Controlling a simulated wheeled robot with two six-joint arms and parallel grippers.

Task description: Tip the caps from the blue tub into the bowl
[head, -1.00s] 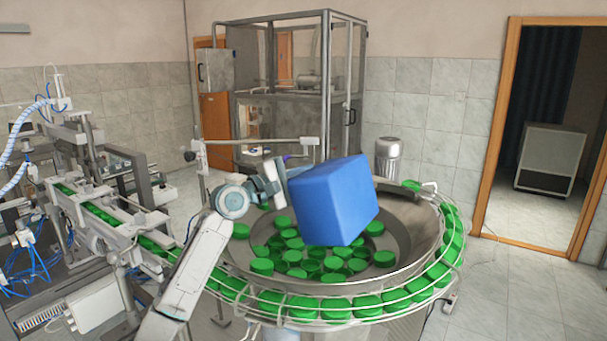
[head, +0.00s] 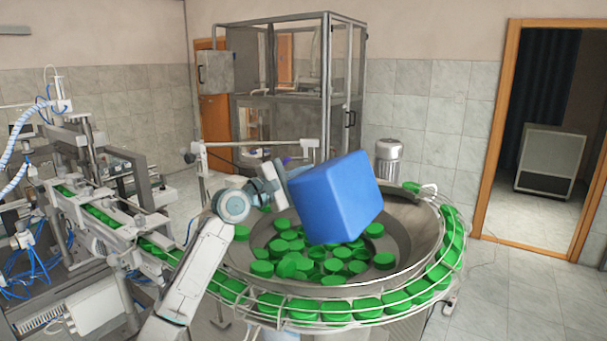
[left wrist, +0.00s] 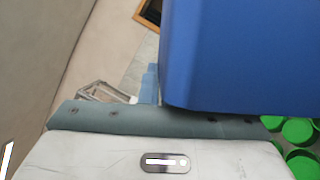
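The blue tub (head: 337,198) is tilted in the air above the round metal bowl (head: 415,234). My left gripper (head: 284,178) is at the tub's left side and appears to hold it; its fingertips are hidden by the tub. The tub (left wrist: 240,55) also fills much of the left wrist view, close against the gripper. Several green caps (head: 290,262) lie in the bowl beneath the tub. The tub's opening is turned out of sight, so its contents cannot be seen. My right gripper is not in view.
A wire-railed track with green caps (head: 303,309) runs around the bowl and joins a conveyor (head: 100,215) at left. A metal-framed cabinet (head: 290,100) is behind. Free floor lies at right.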

